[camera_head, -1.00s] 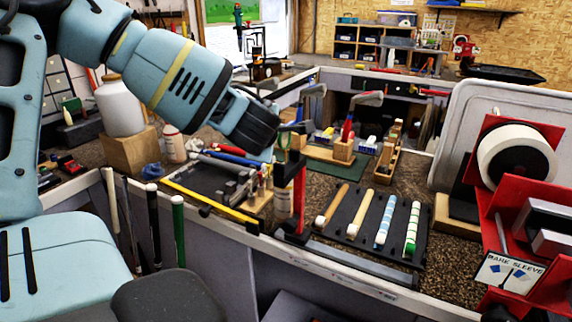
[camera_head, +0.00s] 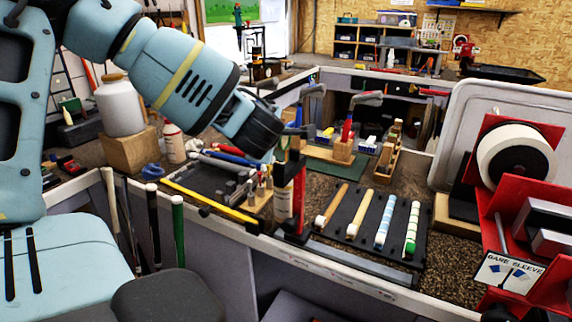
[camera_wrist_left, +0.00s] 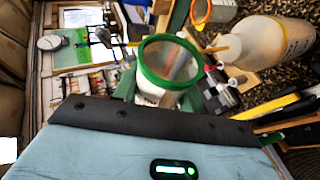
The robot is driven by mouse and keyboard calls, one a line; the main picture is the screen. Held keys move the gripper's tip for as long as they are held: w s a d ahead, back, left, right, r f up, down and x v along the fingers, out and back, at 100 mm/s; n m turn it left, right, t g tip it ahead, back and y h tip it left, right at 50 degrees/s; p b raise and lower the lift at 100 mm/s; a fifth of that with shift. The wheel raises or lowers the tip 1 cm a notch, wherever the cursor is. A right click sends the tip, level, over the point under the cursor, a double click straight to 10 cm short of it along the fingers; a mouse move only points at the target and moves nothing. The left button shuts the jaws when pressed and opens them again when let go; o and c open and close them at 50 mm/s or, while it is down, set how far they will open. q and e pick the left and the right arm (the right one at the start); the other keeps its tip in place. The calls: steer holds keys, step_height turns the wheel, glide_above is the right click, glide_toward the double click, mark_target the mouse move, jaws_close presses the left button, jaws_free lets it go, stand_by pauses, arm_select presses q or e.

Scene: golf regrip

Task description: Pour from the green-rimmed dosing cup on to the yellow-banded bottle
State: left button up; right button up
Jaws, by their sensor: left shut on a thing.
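The green-rimmed dosing cup (camera_wrist_left: 143,66) shows in the left wrist view, its round mouth facing the camera. My left gripper (camera_wrist_left: 163,92) is shut on it. In the head view a bottle (camera_head: 283,203) stands below the wrist, partly hidden by a red post. My right gripper is out of view.
A yellow-edged level (camera_head: 208,200) lies left of the bottle. A black rack (camera_head: 374,215) with several grips is to its right. The red post (camera_head: 300,198) stands close beside the bottle. An orange-rimmed cup (camera_wrist_left: 222,10) shows at the top of the wrist view.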

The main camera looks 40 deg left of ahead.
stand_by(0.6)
arm_select(q)
steer(key=shift+r+m, duration=0.1)
steer(key=shift+m, duration=0.2)
stand_by(0.6)
steer(key=shift+y, duration=0.3)
steer(key=shift+r, duration=0.15)
stand_by(0.5)
stand_by(0.9)
stand_by(0.5)
